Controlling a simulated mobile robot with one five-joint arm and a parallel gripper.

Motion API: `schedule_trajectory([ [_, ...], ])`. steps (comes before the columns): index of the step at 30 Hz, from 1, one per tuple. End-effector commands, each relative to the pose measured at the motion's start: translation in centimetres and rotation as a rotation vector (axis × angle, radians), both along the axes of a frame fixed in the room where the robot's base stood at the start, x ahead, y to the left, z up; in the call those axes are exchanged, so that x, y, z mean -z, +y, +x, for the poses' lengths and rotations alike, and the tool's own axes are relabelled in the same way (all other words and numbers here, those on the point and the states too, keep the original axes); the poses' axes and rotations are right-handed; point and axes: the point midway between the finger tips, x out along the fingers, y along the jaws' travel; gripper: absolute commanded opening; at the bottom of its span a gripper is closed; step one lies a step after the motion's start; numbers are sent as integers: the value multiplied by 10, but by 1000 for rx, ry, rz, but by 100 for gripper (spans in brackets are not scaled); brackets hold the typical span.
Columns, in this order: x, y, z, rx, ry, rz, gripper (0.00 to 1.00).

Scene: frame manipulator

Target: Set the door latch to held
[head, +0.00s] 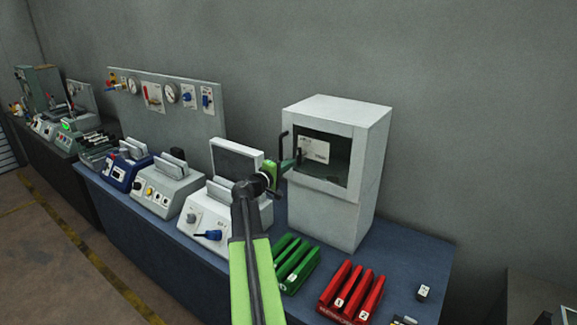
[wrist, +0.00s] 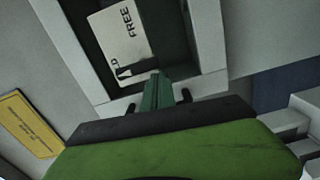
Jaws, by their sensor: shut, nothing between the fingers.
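The white cabinet (head: 338,215) stands on the blue bench, with a square recessed opening in its front. Inside is a white label card (head: 313,149); the wrist view shows the card (wrist: 112,32) reading "FREE" and a partly hidden word ending in "D". A small dark piece (wrist: 130,69), perhaps the latch lever, lies over the card's lower edge; its setting is unclear. My gripper (head: 299,156) is at the left of the opening. In the wrist view its green fingers (wrist: 155,90) are together, pointing into the opening just below the card. I cannot tell whether they touch the dark piece.
A dark upright handle (head: 283,143) is at the cabinet's left edge. A white device with a raised lid (head: 236,161) stands close on the left. Green blocks (head: 294,262) and red blocks (head: 352,290) lie in front. A yellow plate (wrist: 30,123) shows in the wrist view.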

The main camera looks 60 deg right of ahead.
Motion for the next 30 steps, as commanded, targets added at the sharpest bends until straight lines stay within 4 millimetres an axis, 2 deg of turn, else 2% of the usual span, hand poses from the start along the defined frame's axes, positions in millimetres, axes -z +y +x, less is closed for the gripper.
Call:
schedule_trajectory([
  [24, 2, 0, -3, 1, -4, -2, 0],
  [30, 3, 0, 15, -3, -4, -2, 0],
])
